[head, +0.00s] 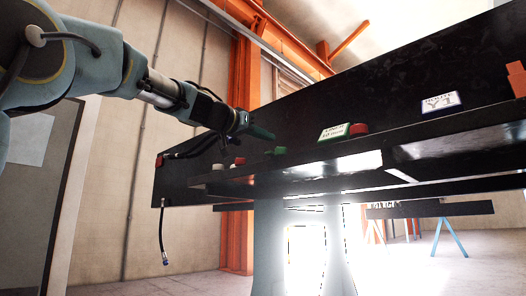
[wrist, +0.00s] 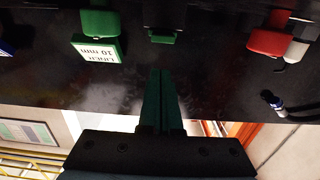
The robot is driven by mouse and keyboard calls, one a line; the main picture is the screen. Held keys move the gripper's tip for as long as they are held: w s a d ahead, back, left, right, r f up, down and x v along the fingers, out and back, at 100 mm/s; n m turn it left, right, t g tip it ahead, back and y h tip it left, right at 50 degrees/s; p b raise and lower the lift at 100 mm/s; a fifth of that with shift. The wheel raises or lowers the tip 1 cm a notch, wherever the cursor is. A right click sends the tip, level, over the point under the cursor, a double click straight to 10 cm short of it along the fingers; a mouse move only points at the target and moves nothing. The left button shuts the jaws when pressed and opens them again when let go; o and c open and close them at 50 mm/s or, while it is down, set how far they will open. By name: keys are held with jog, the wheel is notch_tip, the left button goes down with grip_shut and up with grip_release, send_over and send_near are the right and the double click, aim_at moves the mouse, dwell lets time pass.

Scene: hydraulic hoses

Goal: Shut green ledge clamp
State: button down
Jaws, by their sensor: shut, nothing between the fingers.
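The green ledge clamp (head: 278,151) sits on the ledge of the dark panel. It also shows at the top of the wrist view (wrist: 163,37), where a dark part rises behind its green front. I cannot tell how far its lever is open. My gripper (head: 268,135) has green fingers, which are shut and empty. In the wrist view the fingertips (wrist: 161,72) point at the clamp, with a gap of dark panel between them. In the head view the fingers are just above and left of the clamp.
A red clamp (head: 240,161) and a pale one (head: 218,167) stand left of the green clamp. A green-edged label (head: 335,131) and a red part (head: 358,129) are to its right. A black hose (head: 163,235) hangs from the panel's left end. Open air lies before the ledge.

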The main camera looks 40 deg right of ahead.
jog(key=shift+a+f+b, duration=0.25)
jog(key=shift+f+b, duration=0.6)
jog(key=shift+b, duration=0.6)
jog(key=shift+a+f+b, duration=0.2)
jog(key=shift+f+b, duration=0.6)
jog(key=shift+b, duration=0.6)
jog(key=shift+s+f+b, duration=0.1)
jog(key=shift+f+b, duration=0.25)
jog(key=shift+b, duration=0.25)
